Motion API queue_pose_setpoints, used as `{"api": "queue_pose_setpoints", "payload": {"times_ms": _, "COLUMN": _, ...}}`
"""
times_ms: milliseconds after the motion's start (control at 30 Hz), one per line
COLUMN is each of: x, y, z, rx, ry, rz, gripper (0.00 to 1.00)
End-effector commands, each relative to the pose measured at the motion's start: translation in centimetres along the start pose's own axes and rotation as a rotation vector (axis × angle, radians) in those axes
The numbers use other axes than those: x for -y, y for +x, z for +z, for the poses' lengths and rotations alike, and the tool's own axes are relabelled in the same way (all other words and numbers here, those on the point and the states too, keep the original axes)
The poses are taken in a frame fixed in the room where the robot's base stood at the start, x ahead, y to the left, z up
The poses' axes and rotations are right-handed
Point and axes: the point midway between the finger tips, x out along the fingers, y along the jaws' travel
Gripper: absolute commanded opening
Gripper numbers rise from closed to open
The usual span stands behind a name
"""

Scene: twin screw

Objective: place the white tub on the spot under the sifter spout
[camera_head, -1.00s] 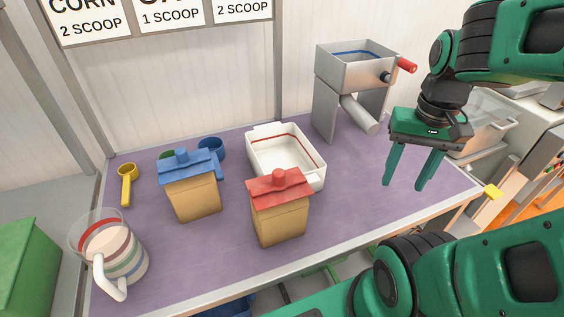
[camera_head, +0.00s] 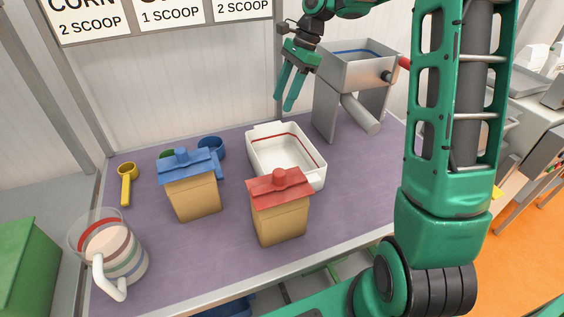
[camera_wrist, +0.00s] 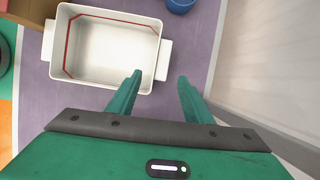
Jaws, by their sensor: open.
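The white tub (camera_head: 287,180) is an open rectangular box with a red line inside and a tab handle at each end. It stands on the purple table, behind the box with the red lid. My gripper (camera_head: 287,106) is open and empty, in the air above the tub's back edge. It also shows in the wrist view (camera_wrist: 160,84). The grey sifter (camera_head: 355,66) stands to the right, with its tube spout (camera_head: 360,114) slanting down to the front right. The table under the spout is bare.
A red-lidded box (camera_head: 279,208) stands in front of the tub and a blue-lidded box (camera_head: 191,187) to its left. The wall is close behind.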

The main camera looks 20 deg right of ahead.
Motion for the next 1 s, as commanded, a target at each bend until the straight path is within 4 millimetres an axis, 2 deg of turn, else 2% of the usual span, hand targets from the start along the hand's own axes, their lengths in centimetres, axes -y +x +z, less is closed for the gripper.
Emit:
{"api": "queue_pose_setpoints", "payload": {"times_ms": 200, "x": 1.1, "y": 1.5, "z": 0.5, "rx": 0.027, "ry": 0.045, "rz": 0.007, "gripper": 0.46}}
{"api": "queue_pose_setpoints", "payload": {"times_ms": 400, "x": 1.0, "y": 4.4, "z": 0.5, "rx": 0.025, "ry": 0.047, "rz": 0.007, "gripper": 0.46}}
{"api": "queue_pose_setpoints", "payload": {"times_ms": 733, "x": 0.8, "y": 6.9, "z": 0.6, "rx": 0.024, "ry": 0.047, "rz": 0.006, "gripper": 0.46}}
{"api": "queue_pose_setpoints", "payload": {"times_ms": 1000, "x": 0.4, "y": 10.4, "z": 1.0, "rx": 0.024, "ry": 0.046, "rz": 0.006, "gripper": 0.46}}
